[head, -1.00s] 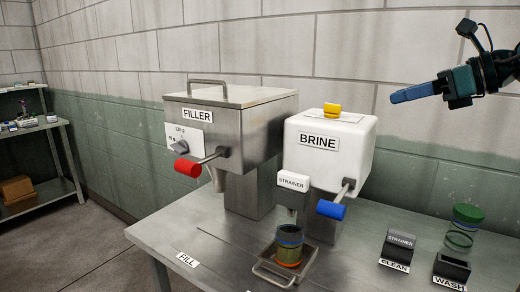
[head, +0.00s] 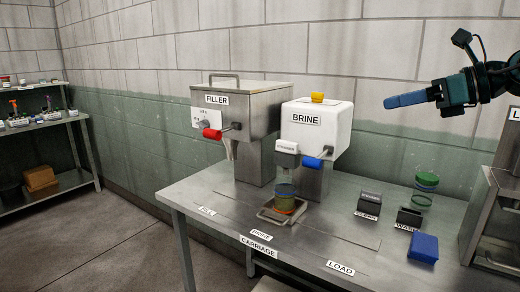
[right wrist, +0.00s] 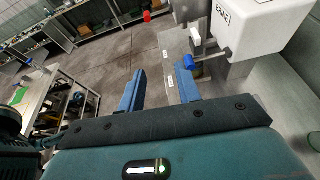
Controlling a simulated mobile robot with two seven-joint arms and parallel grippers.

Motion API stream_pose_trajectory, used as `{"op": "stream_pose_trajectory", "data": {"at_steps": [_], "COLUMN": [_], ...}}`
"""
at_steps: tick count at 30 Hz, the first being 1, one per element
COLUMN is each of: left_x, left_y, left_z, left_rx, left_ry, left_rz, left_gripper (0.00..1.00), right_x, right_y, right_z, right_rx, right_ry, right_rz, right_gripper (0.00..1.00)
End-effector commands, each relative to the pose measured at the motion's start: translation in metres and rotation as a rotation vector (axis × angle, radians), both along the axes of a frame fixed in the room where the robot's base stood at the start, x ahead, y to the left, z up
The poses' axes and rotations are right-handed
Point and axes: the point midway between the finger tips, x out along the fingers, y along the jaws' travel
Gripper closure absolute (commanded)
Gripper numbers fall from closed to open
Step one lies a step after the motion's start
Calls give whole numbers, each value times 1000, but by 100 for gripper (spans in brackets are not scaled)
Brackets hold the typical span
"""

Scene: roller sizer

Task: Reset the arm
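My right arm comes in from the right in the head view. Its gripper (head: 405,99) is raised in front of the wall, above and right of the BRINE machine, and touches nothing. In the right wrist view its two blue fingers stand apart with nothing between them (right wrist: 160,88). My left gripper is in neither view. The white BRINE machine (head: 316,135) has a blue-ended lever (head: 312,163). The steel FILLER (head: 250,125) has a red-ended lever (head: 212,133). A jar (head: 284,203) stands in a small metal carriage (head: 268,217) under the STRAINER block (head: 287,148).
On the steel table (head: 215,235), dark CLEAN (head: 370,202) and WASH (head: 409,216) holders, a green-topped strainer-like piece (head: 427,180) and a blue block (head: 423,247) stand at the right. A steel unit (head: 480,235) stands at the right edge. Shelves (head: 60,185) stand at the left.

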Motion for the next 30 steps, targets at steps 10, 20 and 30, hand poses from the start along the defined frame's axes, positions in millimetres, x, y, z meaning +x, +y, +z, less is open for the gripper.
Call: {"op": "stream_pose_trajectory", "data": {"at_steps": [10,20,30], "left_x": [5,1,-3], "left_y": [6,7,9], "left_z": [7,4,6], "left_rx": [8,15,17], "left_ry": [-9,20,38], "left_rz": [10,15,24], "left_gripper": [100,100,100], "right_x": [2,-29,-101], "right_y": [99,152,134], "right_z": [-93,-208,-377], "right_rx": [448,1222,1990], "right_ry": [243,761,1377], "right_rz": [140,28,-546], "right_gripper": [66,66,66]}}
